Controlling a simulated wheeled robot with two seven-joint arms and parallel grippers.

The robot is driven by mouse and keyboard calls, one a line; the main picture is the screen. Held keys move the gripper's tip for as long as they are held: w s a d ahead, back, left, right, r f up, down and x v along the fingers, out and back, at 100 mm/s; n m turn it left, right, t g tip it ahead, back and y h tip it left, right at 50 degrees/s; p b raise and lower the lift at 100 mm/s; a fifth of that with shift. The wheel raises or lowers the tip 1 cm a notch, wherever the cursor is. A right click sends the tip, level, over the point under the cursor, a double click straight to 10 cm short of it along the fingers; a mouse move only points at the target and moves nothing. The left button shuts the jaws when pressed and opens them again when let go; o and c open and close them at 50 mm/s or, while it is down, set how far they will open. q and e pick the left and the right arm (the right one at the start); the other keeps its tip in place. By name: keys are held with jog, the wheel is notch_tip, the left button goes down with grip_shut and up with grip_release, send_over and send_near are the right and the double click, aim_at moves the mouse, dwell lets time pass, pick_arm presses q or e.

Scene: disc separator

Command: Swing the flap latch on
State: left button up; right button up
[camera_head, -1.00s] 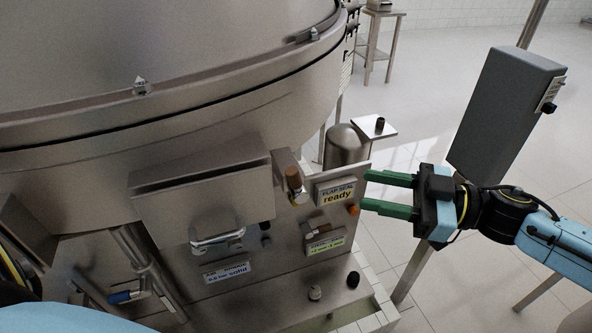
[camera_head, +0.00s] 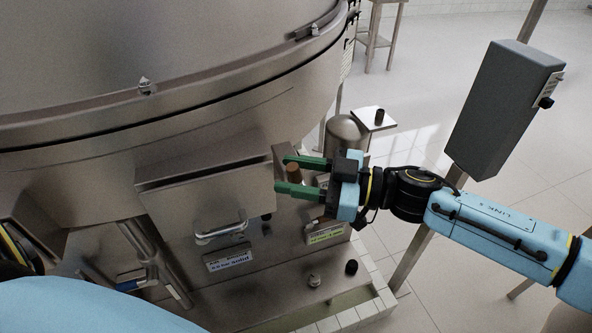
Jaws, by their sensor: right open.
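The flap latch shows as a small metal lever with a brown knob (camera_head: 293,173), at the right end of the steel flap box (camera_head: 205,190). My right gripper (camera_head: 284,175) comes in from the right with its green fingers spread. One finger is above the brown knob and one below it in the picture, with the knob between them. I cannot tell whether the fingers touch it. The gripper hides most of the flap seal sign behind it. My left arm shows at the lower left, but its fingers are not in view.
A bar handle (camera_head: 220,232) sticks out below the flap box. A labelled small box (camera_head: 325,235) sits just below my right gripper. Black and metal knobs stand on the lower ledge (camera_head: 270,300). A grey box on a post (camera_head: 508,95) stands at the right.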

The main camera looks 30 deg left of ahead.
grip_shut()
jog(key=shift+a+r+p, duration=0.1)
jog(key=shift+r+p, duration=0.05)
jog(key=shift+p, duration=0.45)
jog(key=shift+s+a+n+t+h+p, duration=0.15)
jog(key=shift+n+t+h+p, duration=0.15)
jog(key=shift+n+h+p, duration=0.25)
jog(key=shift+f, duration=0.2)
grip_release()
jog(key=b+v, duration=0.2)
jog(key=v, duration=1.1)
jog(key=shift+d, duration=0.25)
